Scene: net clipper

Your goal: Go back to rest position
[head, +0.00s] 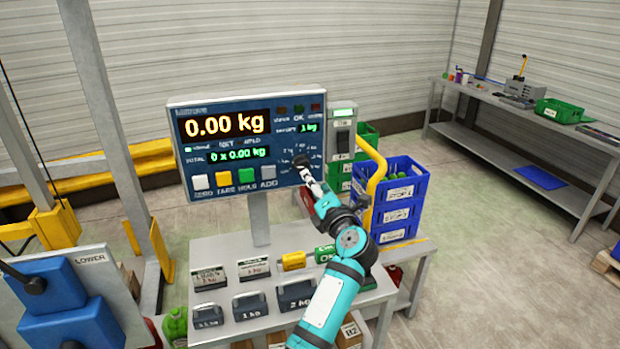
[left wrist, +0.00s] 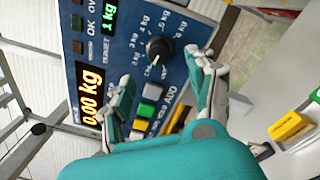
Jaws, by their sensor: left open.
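The scale's display panel (head: 246,145) stands on a post over a grey bench and reads 0.00 kg. A teal arm comes in from the bottom middle of the head view. Its gripper, my left gripper (head: 307,178), is at the panel's right side near the black dial knob (head: 301,160). In the left wrist view, the left gripper (left wrist: 158,66) has its fingers spread apart, with the dial knob (left wrist: 159,49) showing between them. Nothing is held. Whether a finger touches the panel cannot be told. My right gripper is not in view.
Labelled weights (head: 296,294), a yellow block (head: 293,261) and a green box (head: 325,253) sit on the bench below the arm. Blue crates (head: 398,213) and a yellow curved handle (head: 377,170) stand close right of the arm. Open floor (head: 480,230) lies farther right.

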